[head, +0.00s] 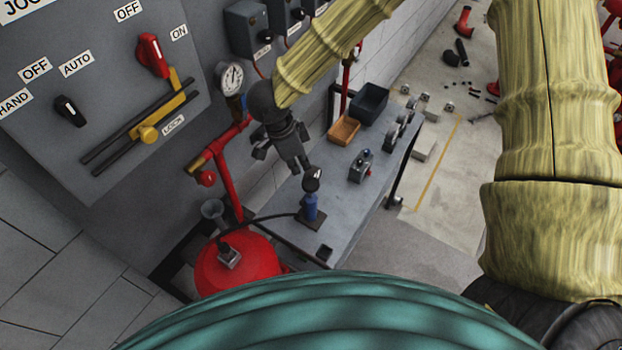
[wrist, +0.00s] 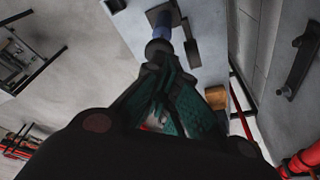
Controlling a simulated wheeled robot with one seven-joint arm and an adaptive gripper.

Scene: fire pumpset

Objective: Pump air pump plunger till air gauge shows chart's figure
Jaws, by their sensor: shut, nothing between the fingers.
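The air pump (head: 310,208) is a small blue upright cylinder on a dark base plate on the grey bench. A dark rounded top with a pale mark (head: 312,179) sits above it; I cannot tell whether this is the plunger knob or a gauge face. In the wrist view the blue pump body (wrist: 163,30) shows beyond a dark round knob (wrist: 158,48). My gripper (head: 302,167) is shut and empty, pointing down just above and beside the pump top. Its fingertips (wrist: 154,66) lie close to the knob; contact cannot be told. No chart is identifiable.
A white-faced round gauge (head: 231,77) sits on the red pipe by the panel; its reading is too small. A red tank (head: 238,266) stands left of the bench (head: 345,205), joined by a black hose.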

